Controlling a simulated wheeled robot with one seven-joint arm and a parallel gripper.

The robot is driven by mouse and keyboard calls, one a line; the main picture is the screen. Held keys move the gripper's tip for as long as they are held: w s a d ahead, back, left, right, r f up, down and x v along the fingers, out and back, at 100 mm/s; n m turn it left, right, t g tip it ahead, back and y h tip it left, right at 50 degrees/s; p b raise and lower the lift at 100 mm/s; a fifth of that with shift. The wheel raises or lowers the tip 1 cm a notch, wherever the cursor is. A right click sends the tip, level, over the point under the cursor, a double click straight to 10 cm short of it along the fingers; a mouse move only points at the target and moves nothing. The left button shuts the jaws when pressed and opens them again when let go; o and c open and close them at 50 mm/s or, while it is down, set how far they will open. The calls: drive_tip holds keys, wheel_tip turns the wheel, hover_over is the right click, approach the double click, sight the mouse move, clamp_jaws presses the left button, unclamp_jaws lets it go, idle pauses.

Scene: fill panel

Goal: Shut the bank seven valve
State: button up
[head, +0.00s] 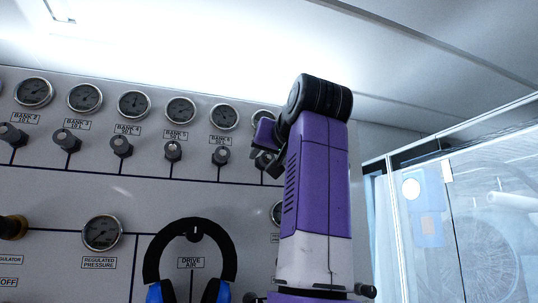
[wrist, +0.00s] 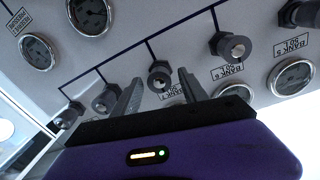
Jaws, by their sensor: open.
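The bank seven valve is a small dark knob (wrist: 160,77) on the grey panel, with its label partly visible beside it in the wrist view. My gripper (wrist: 160,88) is open, one finger on each side of that knob in the picture. I cannot tell whether the fingertips reach around it or stop short of the panel. Nothing is held. In the head view my gripper (head: 262,158) is at the panel, right of the bank six valve (head: 221,156). My arm there hides most of the bank seven valve and its gauge.
Similar knobs stand on both sides: the bank six valve shows in the wrist view (wrist: 230,46), with another knob (wrist: 105,100) on the other side. Gauges (head: 180,110) line the panel above the valves. Blue-and-black headphones (head: 190,226) hang lower. A glazed door (head: 470,220) is at right.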

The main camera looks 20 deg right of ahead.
clamp_jaws()
drive_tip(key=shift+m, duration=0.3)
unclamp_jaws()
drive_tip(key=shift+s+b, duration=0.4)
drive_tip(key=shift+s, duration=0.15)
drive_tip(key=s+b, duration=0.2)
drive_tip(key=s, duration=0.4)
drive_tip(key=shift+s+a+b, duration=0.2)
drive_tip(key=shift+s+b, duration=0.2)
